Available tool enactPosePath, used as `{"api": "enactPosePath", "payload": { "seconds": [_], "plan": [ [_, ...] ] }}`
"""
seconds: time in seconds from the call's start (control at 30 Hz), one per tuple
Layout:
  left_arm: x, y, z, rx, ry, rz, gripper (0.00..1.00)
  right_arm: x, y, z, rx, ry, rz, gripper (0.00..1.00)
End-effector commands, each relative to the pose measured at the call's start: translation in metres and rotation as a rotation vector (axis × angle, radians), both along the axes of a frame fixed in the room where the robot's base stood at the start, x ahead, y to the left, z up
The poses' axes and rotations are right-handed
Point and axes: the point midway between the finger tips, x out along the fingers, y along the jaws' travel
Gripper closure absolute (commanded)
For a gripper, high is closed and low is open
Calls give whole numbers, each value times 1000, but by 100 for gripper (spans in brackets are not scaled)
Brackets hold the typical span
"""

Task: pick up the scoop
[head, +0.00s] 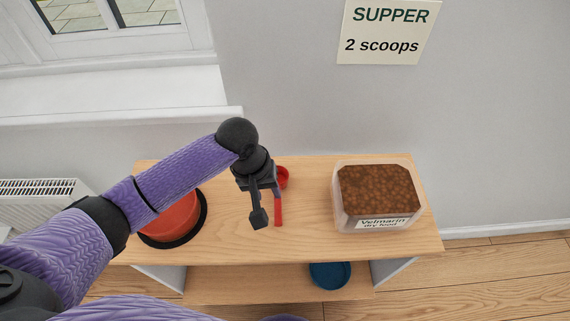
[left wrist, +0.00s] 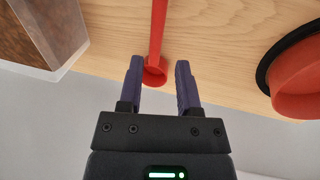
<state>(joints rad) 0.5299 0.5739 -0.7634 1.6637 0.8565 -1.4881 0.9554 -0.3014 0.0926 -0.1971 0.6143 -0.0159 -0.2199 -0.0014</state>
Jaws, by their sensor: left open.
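The red scoop (head: 278,212) lies on the wooden bench top, its round cup at the back and its straight handle pointing to the front. My left gripper (head: 267,207) is over the scoop, open and empty, and hides part of it in the head view. In the left wrist view the scoop (left wrist: 158,28) shows between the two spread fingers of my left gripper (left wrist: 159,66), with its cup near the fingertips. I cannot tell the exact height of the fingers above it. My right gripper is not in view.
A clear tub of brown dry food (head: 378,188) stands on the right of the bench (head: 310,240). A blue bowl (head: 329,276) sits on the lower shelf. A sign (head: 385,30) reads "SUPPER 2 scoops".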

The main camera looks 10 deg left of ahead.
Motion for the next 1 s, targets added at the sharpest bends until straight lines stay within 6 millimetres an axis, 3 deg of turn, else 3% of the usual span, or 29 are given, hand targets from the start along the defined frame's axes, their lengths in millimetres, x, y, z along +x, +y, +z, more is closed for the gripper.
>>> {"api": "enactPosePath", "payload": {
  "seconds": [0.5, 0.8, 1.0],
  "plan": [
    [13, -16, -89, 3, 11, 15, 56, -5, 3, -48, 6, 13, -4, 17],
    [13, -18, -94, 4, 7, 14, 56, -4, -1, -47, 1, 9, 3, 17],
    [13, -18, -94, 4, 7, 14, 99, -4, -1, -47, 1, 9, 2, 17]
  ]
}}
